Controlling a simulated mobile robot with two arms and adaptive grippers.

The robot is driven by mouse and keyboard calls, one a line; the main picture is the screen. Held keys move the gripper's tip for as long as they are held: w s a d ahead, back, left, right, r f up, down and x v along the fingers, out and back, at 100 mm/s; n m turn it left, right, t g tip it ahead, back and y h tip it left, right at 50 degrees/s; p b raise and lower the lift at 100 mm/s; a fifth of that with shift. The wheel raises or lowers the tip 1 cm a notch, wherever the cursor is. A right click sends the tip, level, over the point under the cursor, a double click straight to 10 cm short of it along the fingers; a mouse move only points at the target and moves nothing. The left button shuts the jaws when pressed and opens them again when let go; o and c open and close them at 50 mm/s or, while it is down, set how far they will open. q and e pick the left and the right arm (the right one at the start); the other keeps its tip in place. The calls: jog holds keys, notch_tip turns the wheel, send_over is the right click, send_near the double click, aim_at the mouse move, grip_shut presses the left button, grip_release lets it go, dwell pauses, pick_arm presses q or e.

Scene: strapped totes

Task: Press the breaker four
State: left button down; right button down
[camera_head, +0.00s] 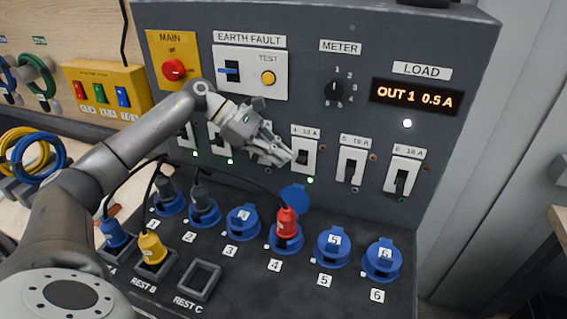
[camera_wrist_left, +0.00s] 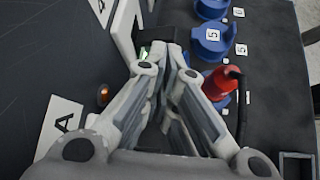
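Breaker four (camera_head: 304,157) is a white-framed switch with a dark lever on the grey panel, with a lit green lamp just below it. My left gripper (camera_head: 284,157) is at its left edge in the head view, in front of the panel and partly covering breaker three beside it. In the left wrist view the gripper's fingers (camera_wrist_left: 163,58) converge with their tips together and nothing visible between them. A white breaker frame (camera_wrist_left: 122,30) lies just beyond the tips. I cannot tell whether the tips touch it. My right gripper is not in view.
Breakers five (camera_head: 352,165) and six (camera_head: 402,176) stand to the right. A red plug (camera_head: 287,222) sits in socket four below, with its cable running left. Blue sockets line the lower ledge. A yellow plug (camera_head: 152,247) is in rest B. The display (camera_head: 414,97) reads OUT 1 0.5 A.

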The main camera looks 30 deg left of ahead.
pick_arm(q)
jog(key=v, duration=0.5)
jog(key=shift+s+a+f, duration=0.2)
jog(key=shift+a+f, duration=0.05)
jog(key=shift+f, duration=0.05)
jog(key=shift+f, duration=0.1)
